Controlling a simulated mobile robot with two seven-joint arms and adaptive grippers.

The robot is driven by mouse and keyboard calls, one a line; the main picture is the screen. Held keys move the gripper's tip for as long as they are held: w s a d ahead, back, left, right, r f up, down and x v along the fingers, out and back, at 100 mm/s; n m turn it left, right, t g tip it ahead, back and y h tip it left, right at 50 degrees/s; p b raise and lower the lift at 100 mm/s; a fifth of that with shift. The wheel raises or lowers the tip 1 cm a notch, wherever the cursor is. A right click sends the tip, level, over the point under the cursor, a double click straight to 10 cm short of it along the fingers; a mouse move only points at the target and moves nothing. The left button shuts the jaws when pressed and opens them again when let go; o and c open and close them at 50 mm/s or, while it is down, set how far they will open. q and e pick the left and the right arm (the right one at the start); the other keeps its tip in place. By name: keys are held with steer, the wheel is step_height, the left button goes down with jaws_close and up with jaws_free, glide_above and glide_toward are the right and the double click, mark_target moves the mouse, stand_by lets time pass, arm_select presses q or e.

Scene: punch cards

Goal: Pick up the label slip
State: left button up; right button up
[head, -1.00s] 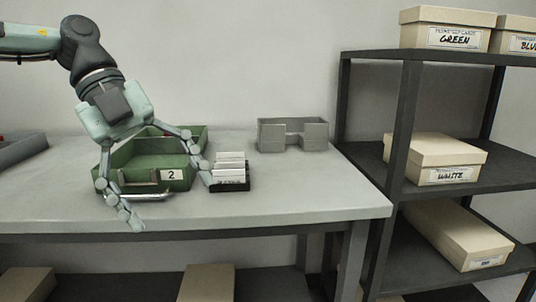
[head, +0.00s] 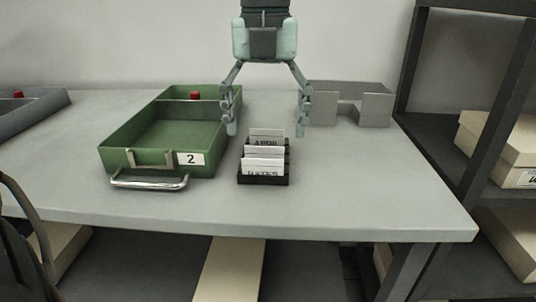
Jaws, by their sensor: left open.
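Several white label slips (head: 264,152) with dark lettering stand in a small black holder (head: 264,180) on the table, one behind another. One seems to read APRIL; the front lettering is too small to read surely. My left gripper (head: 267,128) is open and empty, pointing down, with its fingers spread to either side of the holder's back end. The fingertips look apart from the slips; their exact height above the table is hard to tell. My right gripper is not in view.
A green drawer tray (head: 140,157) marked 2, with a metal handle, stands left of the holder. A grey metal stand (head: 375,108) is behind right. Shelving with boxes (head: 490,145) stands at right. The table (head: 350,190) is clear to the front right.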

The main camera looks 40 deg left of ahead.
mark_target(264, 148)
arm_select(q)
step_height(264, 148, down, 5)
steer(key=shift+s+a+r, duration=0.1)
steer(key=shift+r, duration=0.1)
steer(key=c, duration=0.8)
